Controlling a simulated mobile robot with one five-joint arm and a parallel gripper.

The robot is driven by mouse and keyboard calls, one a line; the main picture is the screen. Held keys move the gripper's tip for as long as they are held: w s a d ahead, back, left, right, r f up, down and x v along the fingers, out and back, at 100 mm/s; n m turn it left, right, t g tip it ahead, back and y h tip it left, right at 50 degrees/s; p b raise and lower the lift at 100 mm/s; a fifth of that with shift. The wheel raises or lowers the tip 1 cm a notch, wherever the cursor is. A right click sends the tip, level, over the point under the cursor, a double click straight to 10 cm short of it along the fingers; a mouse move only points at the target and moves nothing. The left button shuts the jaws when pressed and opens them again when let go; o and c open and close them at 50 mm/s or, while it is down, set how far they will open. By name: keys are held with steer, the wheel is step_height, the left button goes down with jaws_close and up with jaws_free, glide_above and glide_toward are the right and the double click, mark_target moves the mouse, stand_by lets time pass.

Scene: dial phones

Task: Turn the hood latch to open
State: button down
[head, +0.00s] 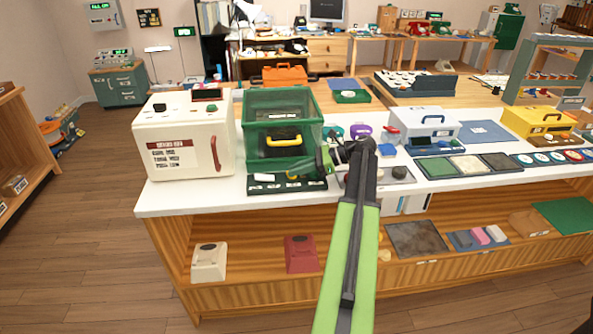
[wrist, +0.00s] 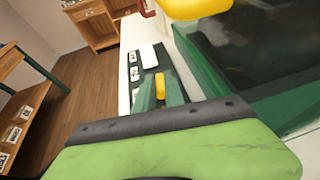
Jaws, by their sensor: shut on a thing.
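A green box with a clear hood (head: 283,108) stands on the white counter, with a yellow handle (head: 284,137) on its front. In the wrist view the dark hood panel (wrist: 265,50) fills the upper right, and the yellow handle (wrist: 195,6) shows at the top. My gripper (head: 326,158) is at the hood's lower right front corner, shut on a small part there that seems to be the hood latch. The jaws hide most of that part, so I cannot tell how far it is turned.
A dark strip (head: 262,187) with small pieces lies in front of the box. A white cabinet (head: 183,136) stands close on the left. Small items and a grey tray (head: 398,175) are close on the right. The counter's front edge is near.

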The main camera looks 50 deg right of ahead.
steer(key=shift+w+d+n+g+y, duration=0.15)
steer(key=shift+n+g+y, duration=0.45)
steer(key=shift+n+g, duration=0.15)
steer(key=c, duration=1.4)
jaws_free()
steer(key=shift+c, duration=0.2)
steer(key=shift+r, duration=0.1)
